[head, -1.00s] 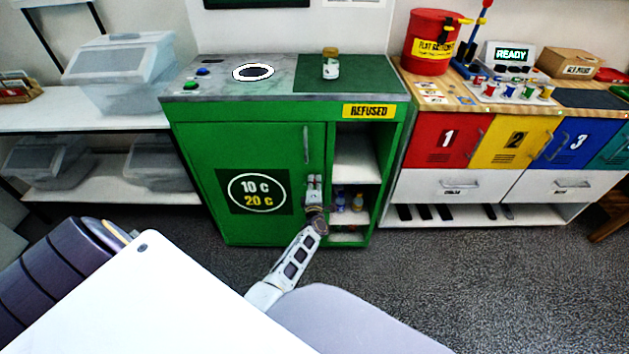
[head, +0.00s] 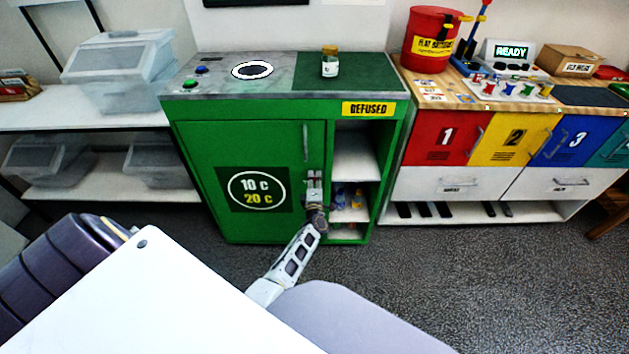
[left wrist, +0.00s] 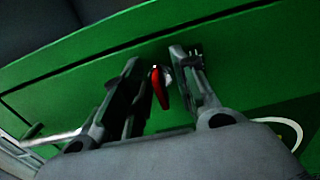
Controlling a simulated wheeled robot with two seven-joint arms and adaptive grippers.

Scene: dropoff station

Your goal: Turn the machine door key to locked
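The green machine (head: 255,215) has a closed front door with a grey vertical handle (head: 305,142). The red key (left wrist: 159,88) sits on the green door face in the left wrist view, with a small metallic lock part beside it. My left gripper (head: 314,175) is at the door's right edge, below the handle. In the left wrist view its two fingers (left wrist: 155,58) are apart, one on each side of the key, with a gap visible on the left. I cannot tell whether the right finger touches it. The key is hidden in the head view. My right gripper is not in view.
An open shelf column (head: 355,158) with small bottles is right of the door. A jar (head: 330,62) stands on the machine top. A cabinet with coloured doors (head: 441,138) stands to the right, and shelves with clear bins (head: 115,75) to the left. Grey floor lies in front.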

